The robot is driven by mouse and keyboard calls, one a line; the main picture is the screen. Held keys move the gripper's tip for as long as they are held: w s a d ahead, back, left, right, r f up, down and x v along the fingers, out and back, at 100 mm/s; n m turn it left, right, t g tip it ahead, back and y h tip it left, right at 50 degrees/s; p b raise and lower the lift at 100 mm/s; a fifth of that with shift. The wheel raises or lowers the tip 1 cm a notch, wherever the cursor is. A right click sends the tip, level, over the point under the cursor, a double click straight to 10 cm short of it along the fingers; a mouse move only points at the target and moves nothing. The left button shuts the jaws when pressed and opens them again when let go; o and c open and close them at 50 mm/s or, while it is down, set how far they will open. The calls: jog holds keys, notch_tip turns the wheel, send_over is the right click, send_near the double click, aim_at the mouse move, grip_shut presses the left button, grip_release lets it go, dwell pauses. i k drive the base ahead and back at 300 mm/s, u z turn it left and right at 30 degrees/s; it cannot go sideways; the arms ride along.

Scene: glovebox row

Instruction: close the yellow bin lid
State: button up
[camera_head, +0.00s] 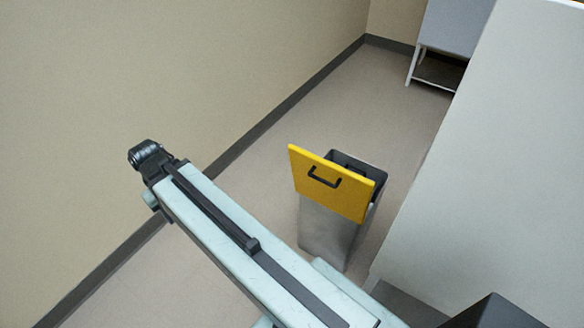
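The yellow bin lid (335,187) is open. It stands raised at the near side of a grey metal bin (327,232), with its black handle (324,177) on the face toward me. Part of the bin's dark mouth (353,162) shows behind the lid's top edge. My arm crosses the lower left of the view, and its dark far end (150,157) is left of the bin, well apart from the lid. I cannot make out gripper fingers there or whether they are open or shut.
A beige wall (150,70) with a dark skirting runs along the left. A pale panel (490,180) stands close to the bin's right. A grey cabinet on legs (452,28) is at the back right. Bare floor (365,95) lies behind the bin.

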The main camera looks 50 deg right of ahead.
aim_at(339, 190)
jog(key=i, duration=1.8)
jog(key=z, duration=3.7)
